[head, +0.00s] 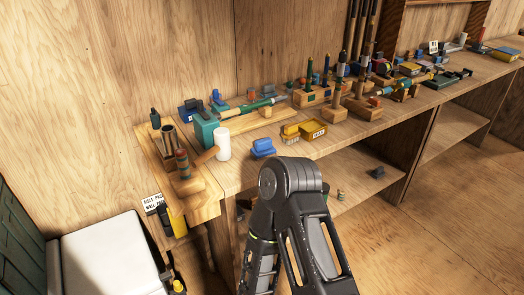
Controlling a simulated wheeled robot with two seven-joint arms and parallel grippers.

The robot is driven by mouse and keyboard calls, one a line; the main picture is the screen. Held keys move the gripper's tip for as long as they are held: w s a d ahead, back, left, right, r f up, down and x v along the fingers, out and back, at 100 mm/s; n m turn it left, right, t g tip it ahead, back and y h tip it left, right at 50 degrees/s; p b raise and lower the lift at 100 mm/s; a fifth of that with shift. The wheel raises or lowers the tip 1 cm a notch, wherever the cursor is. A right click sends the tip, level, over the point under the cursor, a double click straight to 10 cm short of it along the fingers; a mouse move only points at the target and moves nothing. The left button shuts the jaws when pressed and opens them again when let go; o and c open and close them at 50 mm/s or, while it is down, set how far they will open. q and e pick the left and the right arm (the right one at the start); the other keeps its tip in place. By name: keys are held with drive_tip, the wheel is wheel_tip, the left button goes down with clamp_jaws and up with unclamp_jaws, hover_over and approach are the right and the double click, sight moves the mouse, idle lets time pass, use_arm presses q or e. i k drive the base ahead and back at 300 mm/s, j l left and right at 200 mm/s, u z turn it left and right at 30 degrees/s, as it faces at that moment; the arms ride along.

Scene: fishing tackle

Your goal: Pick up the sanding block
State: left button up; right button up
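A small blue block with a raised top (263,148) lies on the workbench (240,176) near its front edge, just right of a white cylinder. It looks most like the sanding block, but I cannot tell for certain at this size. A dark link of one of my arms rises from the bottom middle, in front of the bench and below the blue block. It appears apart from the block. No fingertips of either gripper show.
The white cylinder (222,144), a teal box (206,129) and a wooden vise (190,185) stand left of the block. Tools crowd the bench's back and right. A white-topped box (108,255) stands at lower left.

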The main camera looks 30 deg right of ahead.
sight(264, 148)
drive_tip(key=i+j, duration=0.55)
drive_tip(key=i+z, duration=0.1)
drive_tip(key=z, duration=1.55)
